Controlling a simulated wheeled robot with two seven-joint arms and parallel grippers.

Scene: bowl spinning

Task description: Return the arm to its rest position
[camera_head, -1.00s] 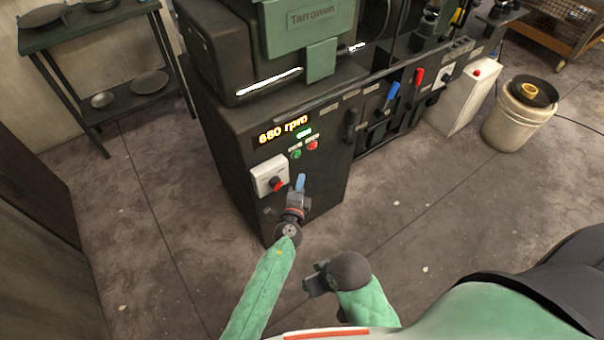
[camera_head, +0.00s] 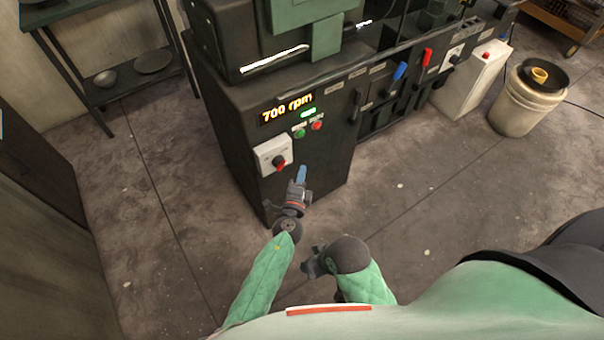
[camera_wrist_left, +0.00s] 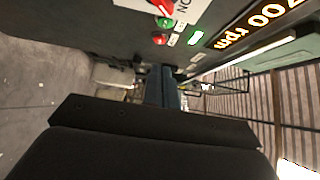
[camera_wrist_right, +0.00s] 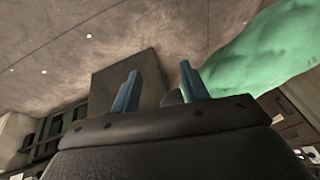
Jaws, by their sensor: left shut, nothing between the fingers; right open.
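My left gripper (camera_head: 301,174) is in front of the dark machine cabinet (camera_head: 330,165), below its buttons and beside its white switch box. Its blue fingers are together with nothing between them; they also show in the left wrist view (camera_wrist_left: 165,88). I cannot tell whether they touch the cabinet. My right gripper (camera_wrist_right: 153,92) shows two blue fingers apart and empty in the right wrist view. In the head view the right arm (camera_head: 350,270) is held low near my body, its fingertips hidden.
The cabinet carries a display (camera_head: 287,109) reading 700 rpm, a green button (camera_head: 299,133), a red button (camera_head: 317,125) and a switch box with a red knob (camera_head: 279,163). A shelf (camera_head: 110,90) with bowls stands left, a bucket (camera_head: 525,105) right. Floor between is clear.

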